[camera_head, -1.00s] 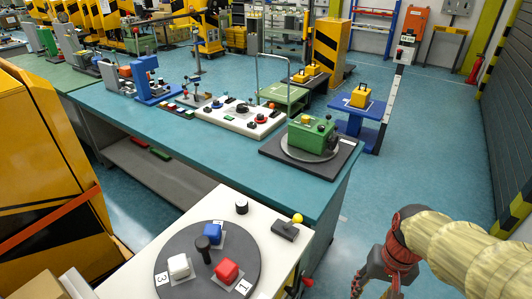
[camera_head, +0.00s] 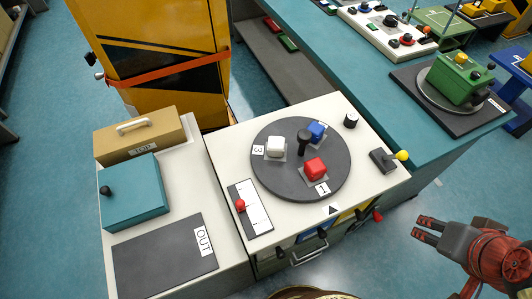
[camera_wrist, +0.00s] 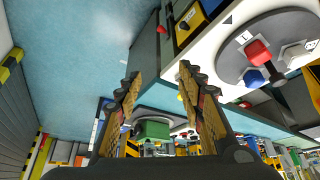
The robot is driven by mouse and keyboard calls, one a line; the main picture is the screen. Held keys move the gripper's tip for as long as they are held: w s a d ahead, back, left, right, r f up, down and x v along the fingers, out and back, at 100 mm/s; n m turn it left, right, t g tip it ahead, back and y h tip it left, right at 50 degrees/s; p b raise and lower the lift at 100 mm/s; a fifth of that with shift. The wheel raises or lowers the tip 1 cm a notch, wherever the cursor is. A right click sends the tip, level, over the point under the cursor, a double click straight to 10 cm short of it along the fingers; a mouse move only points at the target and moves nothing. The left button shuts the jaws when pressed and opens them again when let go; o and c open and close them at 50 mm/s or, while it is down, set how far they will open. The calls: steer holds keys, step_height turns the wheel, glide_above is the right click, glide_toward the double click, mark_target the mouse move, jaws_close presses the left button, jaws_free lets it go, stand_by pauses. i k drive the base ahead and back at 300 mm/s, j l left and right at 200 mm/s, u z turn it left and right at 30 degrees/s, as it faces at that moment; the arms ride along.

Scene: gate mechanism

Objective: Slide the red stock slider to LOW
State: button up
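The plate lies at the left front of the white cabinet top, left of the round turntable. The knob is towards the left side of the plate; its scale labels are too small to read. My gripper (camera_head: 418,229) is at the right in the head view, well to the right of the slider and beyond the cabinet's side. In the wrist view my gripper (camera_wrist: 160,108) has its fingers apart with nothing between them. The slider is not identifiable there.
The grey turntable (camera_head: 272,188) carries red, white and blue blocks and a black post. A teal box (camera_head: 135,195) and OUT pad (camera_head: 165,260) lie left. Open floor surrounds my gripper.

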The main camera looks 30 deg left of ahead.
mark_target(241, 204)
steer(key=j+u, duration=0.1)
steer(key=u, duration=0.35)
steer(key=j+u, duration=0.1)
steer(key=u, duration=0.8)
steer(key=i+j+u, duration=0.1)
steer(key=u, duration=0.35)
